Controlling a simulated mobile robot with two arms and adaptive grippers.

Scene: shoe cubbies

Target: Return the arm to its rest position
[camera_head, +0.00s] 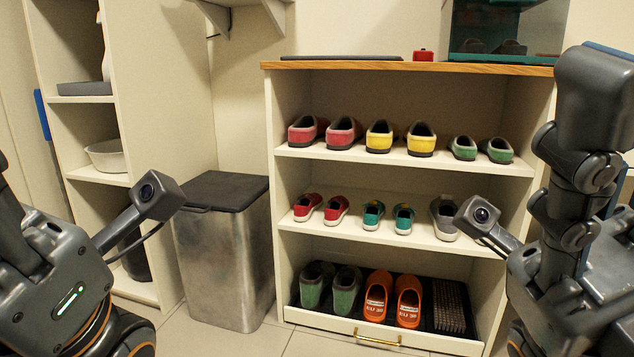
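My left arm (55,275) enters at the lower left, with a dark grey link, a green light and a small camera on a stalk (156,196). My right arm (580,200) stands folded at the right edge, with a similar camera stalk (480,214) in front of the shoe cubby (405,163). The fingers of both grippers are out of the frame, so what they hold does not show. The right camera stalk overlaps a grey shoe (442,217) on the middle shelf in the picture; I cannot tell the distance between them.
Pink, yellow and green pairs stand on the top shelf (300,154). Red, teal and grey shoes stand on the middle one. The bottom drawer (345,326) holds green and orange shoes. A metal bin (228,265) and a tall shelf unit (165,95) stand left. Floor shows between.

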